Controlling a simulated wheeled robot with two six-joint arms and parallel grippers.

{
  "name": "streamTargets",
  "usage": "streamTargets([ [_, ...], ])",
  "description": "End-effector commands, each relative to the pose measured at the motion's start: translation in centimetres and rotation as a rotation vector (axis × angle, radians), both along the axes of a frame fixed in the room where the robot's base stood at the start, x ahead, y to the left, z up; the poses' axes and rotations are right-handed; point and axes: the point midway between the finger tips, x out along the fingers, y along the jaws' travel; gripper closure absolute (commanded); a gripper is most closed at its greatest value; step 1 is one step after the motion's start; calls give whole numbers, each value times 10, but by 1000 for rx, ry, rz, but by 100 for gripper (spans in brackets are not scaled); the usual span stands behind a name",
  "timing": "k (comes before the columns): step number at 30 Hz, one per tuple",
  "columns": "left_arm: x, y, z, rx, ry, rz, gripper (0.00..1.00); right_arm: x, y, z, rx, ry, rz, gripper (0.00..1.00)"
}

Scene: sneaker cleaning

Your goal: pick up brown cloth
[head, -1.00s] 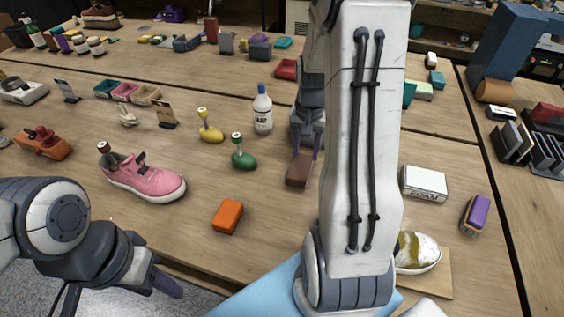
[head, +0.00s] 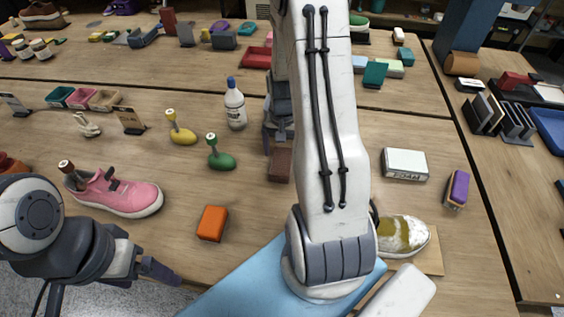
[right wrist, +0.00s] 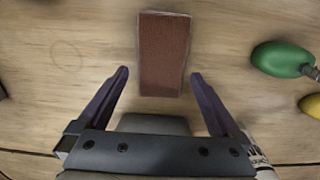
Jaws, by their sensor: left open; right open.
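The brown cloth looks like a reddish-brown rectangular block. It lies on the wooden table near the middle of the head view (head: 280,164) and at the top centre of the right wrist view (right wrist: 163,55). In the head view my right gripper (head: 279,143) is partly hidden by my own right arm. My left gripper (head: 150,270) is open and empty at the table's front edge, lower left, away from the cloth.
A green-based brush (head: 221,160), a yellow one (head: 182,135) and a white bottle (head: 235,108) stand left of the cloth. An orange block (head: 212,223) and a pink sneaker (head: 120,195) are nearer. A white box (head: 405,165) and a stained shoe (head: 402,235) are right.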

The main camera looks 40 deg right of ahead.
Motion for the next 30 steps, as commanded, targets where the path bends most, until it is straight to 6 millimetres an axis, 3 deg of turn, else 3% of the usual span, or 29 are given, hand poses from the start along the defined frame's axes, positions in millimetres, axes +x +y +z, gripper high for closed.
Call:
streamTargets([
  [6,0,0,6,0,0,0,11,0,2,-29,2,3,-1,0],
  [15,0,0,6,0,0,0,11,0,0,-34,-1,-1,-3,0],
  [21,0,0,6,0,0,0,11,0,1,-34,0,0,-3,76],
  [30,0,0,5,0,0,0,11,0,0,-32,-1,-1,-3,79],
])
